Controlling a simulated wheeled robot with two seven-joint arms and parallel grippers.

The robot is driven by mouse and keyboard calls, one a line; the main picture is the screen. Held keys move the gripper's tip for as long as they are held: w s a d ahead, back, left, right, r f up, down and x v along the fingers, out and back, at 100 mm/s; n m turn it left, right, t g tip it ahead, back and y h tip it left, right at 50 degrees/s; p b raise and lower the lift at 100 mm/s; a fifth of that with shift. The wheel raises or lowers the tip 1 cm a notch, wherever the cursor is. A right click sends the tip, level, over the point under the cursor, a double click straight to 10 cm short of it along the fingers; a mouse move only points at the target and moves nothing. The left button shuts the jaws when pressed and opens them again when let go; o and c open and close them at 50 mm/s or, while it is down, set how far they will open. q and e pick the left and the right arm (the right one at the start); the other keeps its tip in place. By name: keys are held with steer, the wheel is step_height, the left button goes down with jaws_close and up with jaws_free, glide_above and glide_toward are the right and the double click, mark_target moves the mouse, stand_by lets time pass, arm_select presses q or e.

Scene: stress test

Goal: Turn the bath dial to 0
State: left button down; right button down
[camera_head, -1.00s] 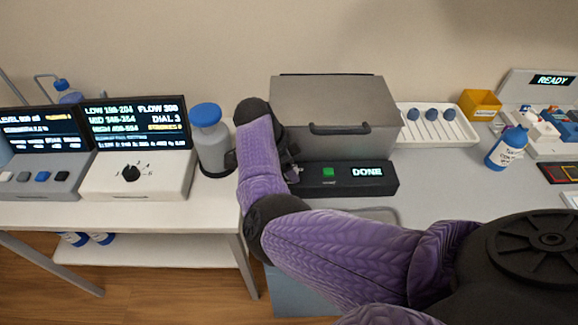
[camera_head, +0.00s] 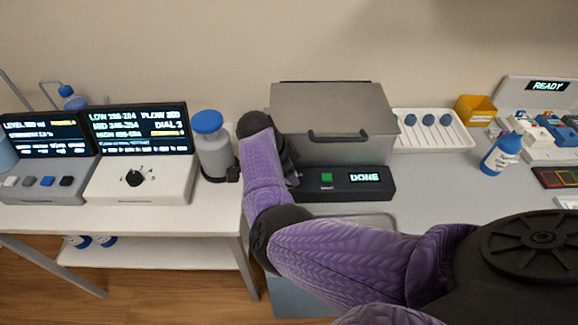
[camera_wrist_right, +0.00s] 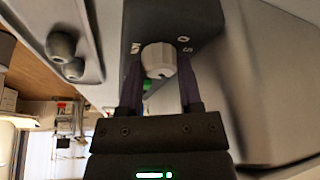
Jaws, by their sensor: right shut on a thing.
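The water bath is a grey lidded box (camera_head: 333,109) with a black front panel (camera_head: 347,186), a green button (camera_head: 327,177) and a display reading DONE. In the right wrist view its dial is a pale round knob (camera_wrist_right: 158,60) with white marks beside it on the dark panel. My right gripper (camera_wrist_right: 160,72) is shut on the dial, one dark finger on each side. In the head view my right gripper (camera_head: 291,172) is at the panel's left end. My wrist hides the dial there, so I cannot read its setting. My left gripper is not in view.
A grey bottle with a blue cap (camera_head: 212,147) stands just left of my right wrist. Further left is a white box with a black dial (camera_head: 134,178). A white rack (camera_head: 432,130) and a blue bottle (camera_head: 502,153) stand to the right. Grey bench top is free in front of the rack.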

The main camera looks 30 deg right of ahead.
steer(key=n+p, duration=0.1)
steer(key=p, duration=0.1)
steer(key=n+t+p, duration=0.1)
steer(key=n, duration=0.1)
steer(key=n+t+p, duration=0.1)
steer(key=n+p, duration=0.1)
steer(key=shift+s+r+p, duration=0.15)
steer(key=shift+r+p, duration=0.15)
steer(key=shift+p, duration=0.05)
steer(key=n+p, duration=0.1)
steer(key=n, duration=0.1)
steer(key=n+t+y+p, duration=0.1)
steer(key=n+p, duration=0.1)
steer(key=shift+d+n+t+p, duration=0.1)
steer(key=shift+n+t+p, duration=0.2)
steer(key=shift+n, duration=0.1)
steer(key=n+p, duration=0.1)
steer(key=n, duration=0.1)
steer(key=n+t+y+p, duration=0.1)
steer(key=n, duration=0.1)
steer(key=shift+d+f+n+y, duration=0.1)
steer(key=shift+n+y, duration=0.2)
steer(key=shift+f+n+y+p, duration=0.1)
steer(key=shift+n+y+p, duration=0.3)
steer(key=shift+n, duration=0.7)
steer(key=shift+n+t+y, duration=0.3)
steer(key=shift+n+y, duration=0.2)
steer(key=shift+n, duration=0.6)
